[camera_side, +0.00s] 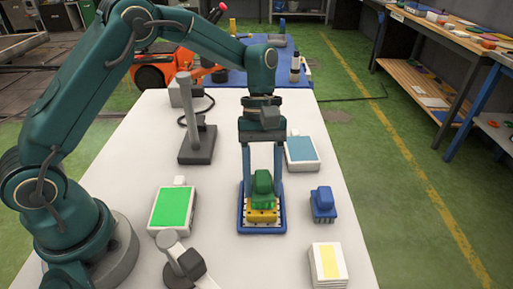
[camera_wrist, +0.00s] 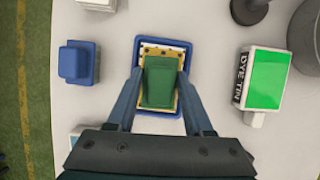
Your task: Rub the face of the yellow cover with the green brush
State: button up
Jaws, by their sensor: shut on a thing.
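The green brush (camera_side: 262,184) is held upright between the two fingers of my gripper (camera_side: 263,192), which is shut on it. The brush stands over the yellow cover (camera_side: 262,216), with its underside at or very near the cover's face; I cannot tell if they touch. The cover lies in a blue tray (camera_side: 262,230). In the wrist view the green brush (camera_wrist: 160,82) hides the middle of the yellow cover (camera_wrist: 163,52), whose edges show around it inside the blue tray rim (camera_wrist: 139,47). My gripper (camera_wrist: 160,84) reaches in from below there.
A blue brush (camera_side: 322,204) stands right of the tray. A dark stand (camera_side: 197,143) rises behind left.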

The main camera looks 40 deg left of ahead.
jog(key=shift+w+a, duration=1.55)
jog(key=shift+s+d, duration=2.95)
jog(key=shift+s, duration=0.05)
jog(key=shift+s+d+r, duration=0.1)
jog(key=shift+d+r, duration=0.05)
jog(key=shift+r, duration=0.05)
notch_tip(320, 180, up, 8)
jog(key=shift+f, duration=0.15)
